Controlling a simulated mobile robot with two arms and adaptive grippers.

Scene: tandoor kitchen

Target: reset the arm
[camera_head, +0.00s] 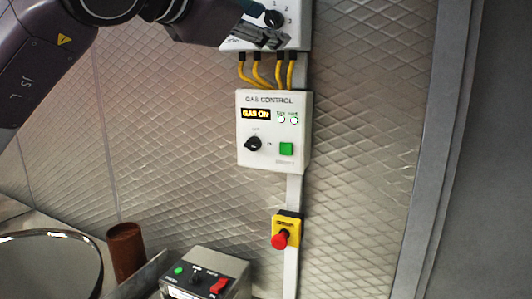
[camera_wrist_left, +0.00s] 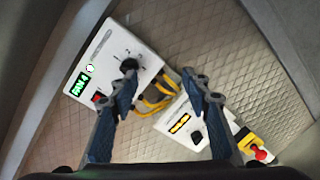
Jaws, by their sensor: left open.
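My left gripper (camera_head: 262,38) is at the top of the head view, in front of the lower part of an upper white control box (camera_head: 292,40) with a black dial. In the left wrist view the gripper (camera_wrist_left: 161,76) has its two fingers spread with nothing between them. The upper box (camera_wrist_left: 100,60) shows a green display there, and the left fingertip overlaps the area by its dial. I cannot tell whether it touches. My right gripper is in neither view.
A switch box (camera_head: 205,272), a brown cylinder (camera_head: 126,252) and a round rim (camera_head: 45,236) stand lower left. Quilted metal wall is behind.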

